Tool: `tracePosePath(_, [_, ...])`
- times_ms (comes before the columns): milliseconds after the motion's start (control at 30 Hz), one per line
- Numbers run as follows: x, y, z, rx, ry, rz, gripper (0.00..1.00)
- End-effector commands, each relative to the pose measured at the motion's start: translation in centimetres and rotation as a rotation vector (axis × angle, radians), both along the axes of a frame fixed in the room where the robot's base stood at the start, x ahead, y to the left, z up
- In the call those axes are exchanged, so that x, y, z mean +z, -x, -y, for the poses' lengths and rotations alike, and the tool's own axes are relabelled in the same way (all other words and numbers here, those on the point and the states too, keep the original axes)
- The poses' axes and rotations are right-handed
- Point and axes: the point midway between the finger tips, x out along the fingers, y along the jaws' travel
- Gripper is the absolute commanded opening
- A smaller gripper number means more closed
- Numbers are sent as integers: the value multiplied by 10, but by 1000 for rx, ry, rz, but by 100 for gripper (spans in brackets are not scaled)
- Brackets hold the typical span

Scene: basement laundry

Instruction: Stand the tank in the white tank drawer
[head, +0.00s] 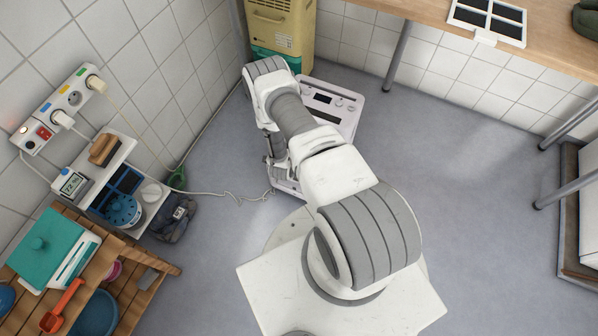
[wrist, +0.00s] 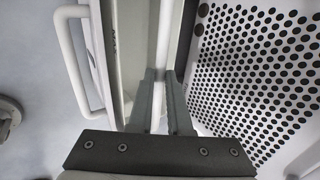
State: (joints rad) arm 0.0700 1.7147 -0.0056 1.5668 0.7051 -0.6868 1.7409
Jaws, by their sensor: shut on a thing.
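My gripper (wrist: 160,78) is shut on a narrow white upright bar (wrist: 165,35) in the wrist view. I cannot tell whether that bar belongs to the tank or to the drawer. A white loop handle (wrist: 77,60) stands to its left, on a pale body. A white panel with many round holes (wrist: 255,70) is close to its right. In the head view, a white appliance (head: 342,110) with a small display stands on the floor, partly behind my arm. The gripper's fingertips are hidden there by my arm. I cannot clearly make out the tank or the drawer.
A yellow and green unit (head: 282,28) stands behind the appliance. A pale cord (head: 232,194) crosses the floor to the left. A wooden shelf stand (head: 130,275) is at the lower left and a wooden table (head: 545,30) at the upper right. The floor (head: 470,170) on the right is clear.

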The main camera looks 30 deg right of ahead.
Motion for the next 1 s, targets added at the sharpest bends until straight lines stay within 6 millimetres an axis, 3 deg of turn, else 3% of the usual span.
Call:
tracePosePath(300, [-44, 0, 0, 3, 2, 1, 0])
tracePosePath(667, [-46, 0, 0, 1, 1, 0, 0])
tracePosePath(700, [-47, 1, 0, 0, 0, -2, 18])
tracePosePath(867, [-46, 1, 0, 1, 0, -1, 47])
tracePosePath(1000, [-46, 0, 0, 1, 0, 0, 47])
